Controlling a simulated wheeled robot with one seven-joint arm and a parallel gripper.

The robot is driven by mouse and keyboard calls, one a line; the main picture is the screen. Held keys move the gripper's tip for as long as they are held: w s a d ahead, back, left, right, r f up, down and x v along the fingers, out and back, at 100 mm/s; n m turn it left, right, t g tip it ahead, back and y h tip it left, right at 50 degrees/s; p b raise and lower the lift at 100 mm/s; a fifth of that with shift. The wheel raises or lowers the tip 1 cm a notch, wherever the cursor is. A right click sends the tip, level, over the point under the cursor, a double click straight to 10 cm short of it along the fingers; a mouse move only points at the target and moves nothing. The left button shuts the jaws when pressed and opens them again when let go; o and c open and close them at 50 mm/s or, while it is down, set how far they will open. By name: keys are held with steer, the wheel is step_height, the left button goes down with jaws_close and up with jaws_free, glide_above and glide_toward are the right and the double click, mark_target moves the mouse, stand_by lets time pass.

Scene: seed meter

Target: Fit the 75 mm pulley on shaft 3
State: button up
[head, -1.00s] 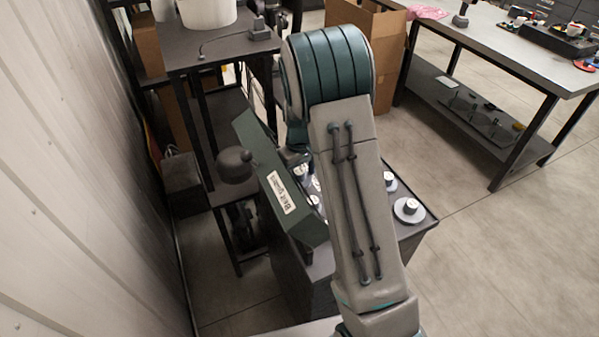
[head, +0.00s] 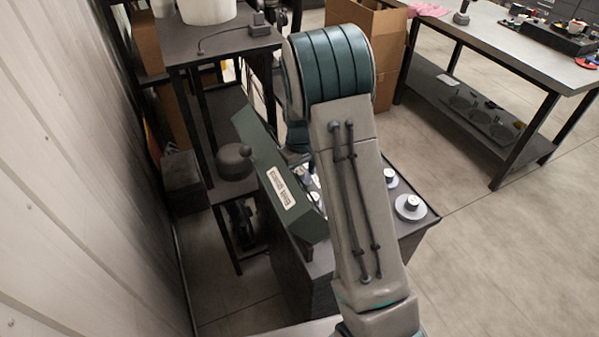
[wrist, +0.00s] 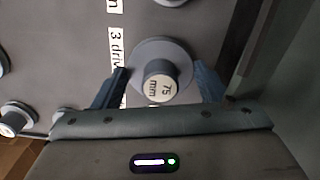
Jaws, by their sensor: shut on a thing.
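The 75 mm pulley (wrist: 148,54), a grey disc with a hub marked "75 mm", sits between the fingers of my gripper (wrist: 162,72) in the wrist view. The fingers are shut on it, one on each side. Behind it is a dark grey panel (wrist: 75,55) with a white label (wrist: 116,48) reading "3 driv…", partly covered by a finger. Shaft 3 is not visible, and I cannot tell whether the pulley is around it or above it. In the head view my arm and the green cover hide my gripper and the held pulley.
A tilted green cover (head: 268,160) stands at the left of the machine, close to my arm. Other pulleys, such as a pale one (head: 410,208), sit on the machine's dark top. Open floor is at the right.

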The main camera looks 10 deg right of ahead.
steer(key=shift+f+b, duration=0.4)
steer(key=shift+f, duration=0.15)
steer(key=o, duration=1.2)
step_height(320, 180, up, 14)
steer(key=shift+f+b, duration=0.1)
steer(key=shift+b, duration=0.65)
